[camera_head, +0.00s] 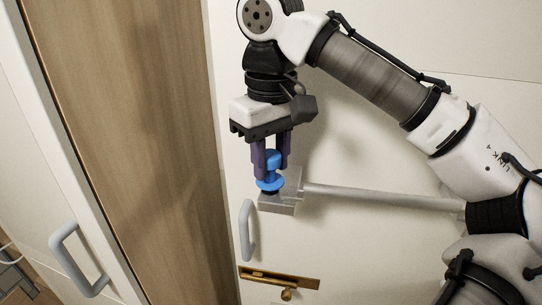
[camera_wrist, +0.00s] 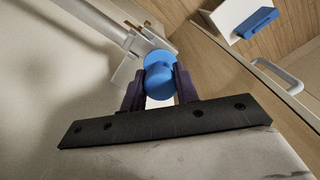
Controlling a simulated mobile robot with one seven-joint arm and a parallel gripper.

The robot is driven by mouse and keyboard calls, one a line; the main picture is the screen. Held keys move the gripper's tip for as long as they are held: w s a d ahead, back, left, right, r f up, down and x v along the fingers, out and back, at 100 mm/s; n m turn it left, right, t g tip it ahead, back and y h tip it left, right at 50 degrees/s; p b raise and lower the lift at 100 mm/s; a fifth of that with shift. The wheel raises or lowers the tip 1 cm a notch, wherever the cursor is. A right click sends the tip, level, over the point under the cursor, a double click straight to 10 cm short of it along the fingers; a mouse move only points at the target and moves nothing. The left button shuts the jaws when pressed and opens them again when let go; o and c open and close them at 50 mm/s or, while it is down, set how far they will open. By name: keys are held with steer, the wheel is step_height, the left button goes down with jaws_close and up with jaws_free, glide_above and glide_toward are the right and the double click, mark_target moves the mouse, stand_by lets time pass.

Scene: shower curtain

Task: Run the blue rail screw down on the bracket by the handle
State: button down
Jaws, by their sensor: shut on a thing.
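The blue rail screw (camera_head: 269,183) stands upright at the top of the grey bracket (camera_head: 283,204) in the head view. Its wide blue collar is just above a dark part at the bracket's top. My gripper (camera_head: 270,163) comes from above with its dark purple fingers shut on the screw's blue handle. In the wrist view the round blue head of the screw (camera_wrist: 159,80) sits between the fingertips of my gripper (camera_wrist: 160,86). The bracket (camera_wrist: 128,72) shows behind it. The screw's lower end and thread are hidden.
A metal rail (camera_head: 385,197) runs right from the bracket towards my arm. Below are a grey door handle (camera_head: 247,230) and a brass latch (camera_head: 280,278). Another grey handle (camera_head: 77,260) is at lower left. In the wrist view a white block with a blue part (camera_wrist: 256,22) is at upper right.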

steer(key=m, duration=0.4)
steer(key=shift+m, duration=0.4)
steer(key=shift+m, duration=0.5)
steer(key=m, duration=0.3)
steer(key=shift+a+m, duration=0.1)
steer(key=shift+m, duration=0.3)
steer(key=shift+m, duration=1.2)
steer(key=shift+w+m, duration=0.1)
steer(key=shift+m, duration=1.2)
